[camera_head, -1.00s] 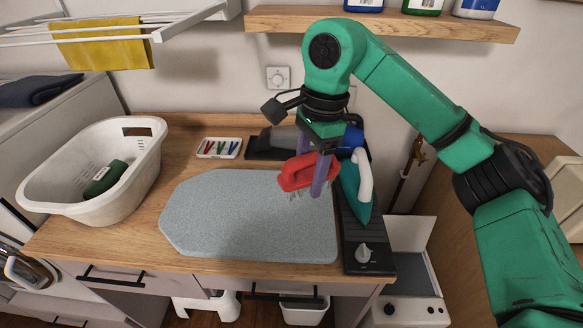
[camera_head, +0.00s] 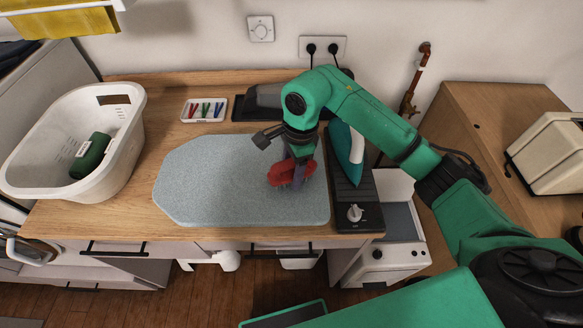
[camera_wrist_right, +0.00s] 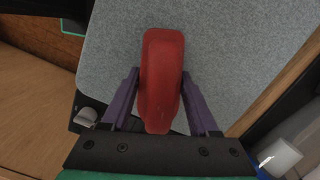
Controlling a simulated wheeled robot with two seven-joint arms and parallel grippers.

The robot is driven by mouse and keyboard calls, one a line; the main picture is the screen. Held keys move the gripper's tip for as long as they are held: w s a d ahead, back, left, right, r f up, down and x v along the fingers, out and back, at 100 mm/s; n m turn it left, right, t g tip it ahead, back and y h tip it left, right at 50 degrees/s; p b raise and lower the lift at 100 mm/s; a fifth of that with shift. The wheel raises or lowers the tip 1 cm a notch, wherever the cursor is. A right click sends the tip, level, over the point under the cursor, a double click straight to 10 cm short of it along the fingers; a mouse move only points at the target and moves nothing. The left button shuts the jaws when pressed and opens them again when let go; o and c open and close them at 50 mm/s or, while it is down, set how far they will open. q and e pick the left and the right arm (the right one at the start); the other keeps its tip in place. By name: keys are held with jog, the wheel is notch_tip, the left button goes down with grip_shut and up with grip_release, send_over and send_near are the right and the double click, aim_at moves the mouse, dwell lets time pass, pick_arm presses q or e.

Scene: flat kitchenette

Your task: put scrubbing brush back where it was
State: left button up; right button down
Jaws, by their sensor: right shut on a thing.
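The scrubbing brush (camera_head: 281,174) is red and hangs over the right part of the grey pad (camera_head: 220,185) on the counter. My right gripper (camera_head: 298,178) is shut on it, with the purple fingers pointing down. In the right wrist view the brush's red body (camera_wrist_right: 162,75) lies between the two fingers, over the grey pad. Its bristles are hidden there. I cannot tell whether the brush touches the pad. My left gripper is not in view.
A white basket (camera_head: 128,150) with a dark green item (camera_head: 91,157) stands at the left. A small tray of coloured pegs (camera_head: 204,110) lies behind the pad. A teal iron (camera_head: 346,150) sits on a black unit at the right. The pad's left and middle are clear.

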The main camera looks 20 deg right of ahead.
jog(key=shift+s+f, duration=0.1)
jog(key=shift+f, duration=0.2)
jog(key=shift+w+f, duration=0.25)
jog(key=shift+f, duration=0.05)
jog(key=shift+c, duration=0.7)
grip_release()
jog(key=shift+s+r, duration=0.1)
jog(key=shift+r, duration=0.1)
